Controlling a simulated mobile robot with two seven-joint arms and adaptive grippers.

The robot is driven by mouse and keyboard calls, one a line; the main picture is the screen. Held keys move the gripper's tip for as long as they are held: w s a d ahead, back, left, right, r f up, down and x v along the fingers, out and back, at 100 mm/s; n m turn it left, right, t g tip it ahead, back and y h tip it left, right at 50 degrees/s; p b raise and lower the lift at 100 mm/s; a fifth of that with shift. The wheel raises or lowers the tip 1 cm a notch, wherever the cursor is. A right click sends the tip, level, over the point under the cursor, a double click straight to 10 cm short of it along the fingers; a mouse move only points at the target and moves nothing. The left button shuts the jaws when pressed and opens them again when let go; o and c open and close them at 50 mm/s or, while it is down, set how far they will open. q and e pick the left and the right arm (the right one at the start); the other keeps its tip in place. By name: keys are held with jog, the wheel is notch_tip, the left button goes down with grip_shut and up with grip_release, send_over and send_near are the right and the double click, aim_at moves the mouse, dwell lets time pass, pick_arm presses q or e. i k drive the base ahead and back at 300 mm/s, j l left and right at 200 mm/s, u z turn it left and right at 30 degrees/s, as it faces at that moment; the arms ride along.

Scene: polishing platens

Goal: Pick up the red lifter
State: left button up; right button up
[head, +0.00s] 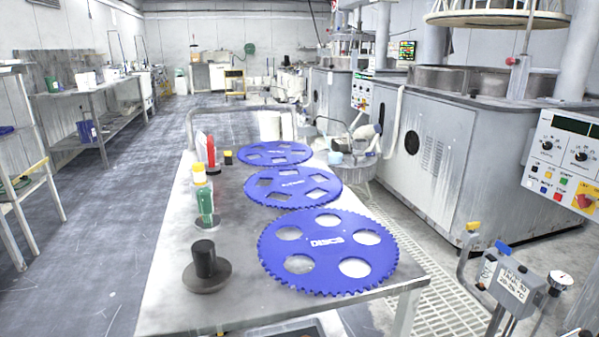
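What looks like the red lifter (211,151) stands upright at the left side of the metal table, towards its far end. It shows as a red upright handle, with a white object (201,147) right against it on the left. Its base is partly hidden behind a white bottle with a yellow cap (199,174). Neither of my grippers is in view.
A green lifter (206,203) and a black lifter (205,262) stand nearer on the table (165,290). Three blue toothed discs (326,243) lie along its right side. A small black-and-yellow item (228,158) stands near the red lifter. Open floor (110,230) lies to the left.

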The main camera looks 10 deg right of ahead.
aim_at(212, 166)
jog(key=u, duration=0.7)
jog(key=j+u, duration=0.15)
jog(key=u, duration=1.2)
jog(key=i+u, duration=0.1)
jog(key=u, duration=0.6)
jog(key=j+u, duration=0.1)
jog(key=u, duration=0.55)
jog(key=i+u, duration=0.1)
jog(key=u, duration=1.25)
jog(key=l+u, duration=0.1)
jog(key=u, duration=0.6)
jog(key=i+l+u, duration=0.1)
jog(key=l+u, duration=0.55)
jog(key=l, duration=0.25)
jog(key=l+z, duration=0.2)
jog(key=l, duration=0.15)
jog(key=i+l+z, duration=0.1)
jog(key=l+z, duration=0.15)
jog(key=i+l+z, duration=0.2)
jog(key=l, duration=0.25)
jog(key=l+z, duration=0.95)
jog(key=z, duration=0.2)
jog(key=k+l+z, duration=0.15)
jog(key=l+z, duration=0.65)
jog(key=l, duration=0.2)
jog(key=l+z, duration=0.3)
jog(key=l, duration=0.85)
jog(key=k, duration=0.05)
